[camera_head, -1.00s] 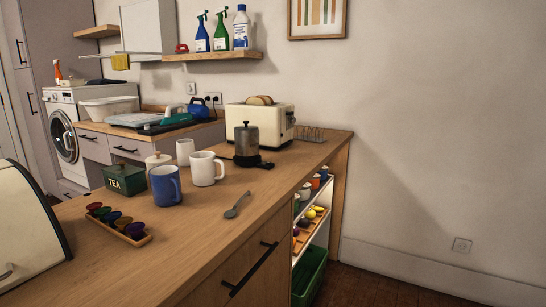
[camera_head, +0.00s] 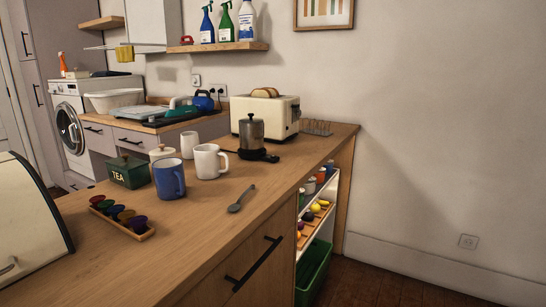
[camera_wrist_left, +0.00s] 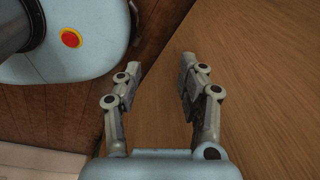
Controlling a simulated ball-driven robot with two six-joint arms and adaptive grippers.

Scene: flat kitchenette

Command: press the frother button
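The frother (camera_head: 251,132) is a dark metallic jug with a knobbed lid. It stands upright on a black base (camera_head: 259,156) on the wooden counter, in front of the toaster. Its button is too small to make out in the head view. My left gripper (camera_wrist_left: 158,72) shows only in the left wrist view. Its two fingers are apart with nothing between them, and wood surface lies beyond them. The frother is not in the left wrist view. My right gripper is not in view.
A white mug (camera_head: 209,162), a blue mug (camera_head: 169,179) and a spoon (camera_head: 241,199) are on the counter in front of the frother. The toaster (camera_head: 265,117) stands behind it. A capsule tray (camera_head: 122,218) and bread bin (camera_head: 28,225) are at left. The counter's front right is clear.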

